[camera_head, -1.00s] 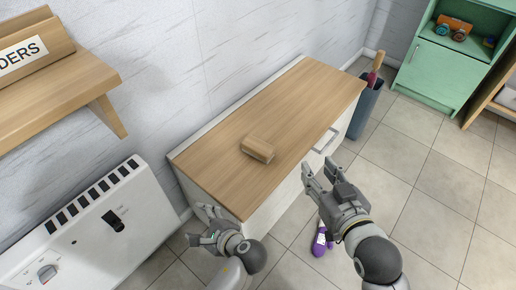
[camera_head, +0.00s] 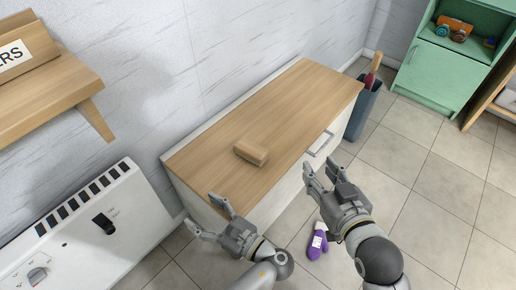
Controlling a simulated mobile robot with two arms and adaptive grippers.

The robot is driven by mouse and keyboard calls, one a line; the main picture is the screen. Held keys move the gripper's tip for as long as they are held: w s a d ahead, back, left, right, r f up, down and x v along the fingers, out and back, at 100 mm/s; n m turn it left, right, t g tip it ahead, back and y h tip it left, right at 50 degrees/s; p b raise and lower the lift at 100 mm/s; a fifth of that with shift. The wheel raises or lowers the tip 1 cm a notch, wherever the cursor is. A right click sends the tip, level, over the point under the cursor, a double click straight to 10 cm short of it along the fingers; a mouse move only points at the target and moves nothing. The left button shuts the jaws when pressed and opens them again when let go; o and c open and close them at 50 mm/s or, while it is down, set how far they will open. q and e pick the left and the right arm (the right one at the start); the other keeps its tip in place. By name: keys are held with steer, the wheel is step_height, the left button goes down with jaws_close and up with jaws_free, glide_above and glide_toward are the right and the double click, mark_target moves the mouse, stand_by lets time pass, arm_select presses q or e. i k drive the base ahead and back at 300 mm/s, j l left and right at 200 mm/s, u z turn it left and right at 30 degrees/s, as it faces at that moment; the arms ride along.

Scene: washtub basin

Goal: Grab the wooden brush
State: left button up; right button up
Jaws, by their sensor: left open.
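The wooden brush (camera_head: 251,153) looks like a small light-brown block and lies on the wooden top of the white cabinet (camera_head: 290,110), near its middle. My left gripper (camera_head: 207,217) is open and empty at the cabinet's near left corner, below and left of the brush in the picture. My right gripper (camera_head: 322,178) is beside the cabinet's front, right of the brush. Its fingers look spread, with nothing between them. Both grippers are apart from the brush.
A white appliance (camera_head: 85,235) with a knob stands at the left, under a wooden wall shelf (camera_head: 50,90). A purple bottle (camera_head: 318,240) is on the tiled floor. A grey bin (camera_head: 362,105) and a green cabinet (camera_head: 440,70) stand at the right. The cabinet top around the brush is clear.

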mark_target(248, 150)
steer(key=i+l, duration=0.15)
steer(key=l, duration=0.25)
steer(key=i+l, duration=0.1)
steer(key=l, duration=0.3)
steer(key=i+l, duration=0.15)
steer(key=l, duration=0.25)
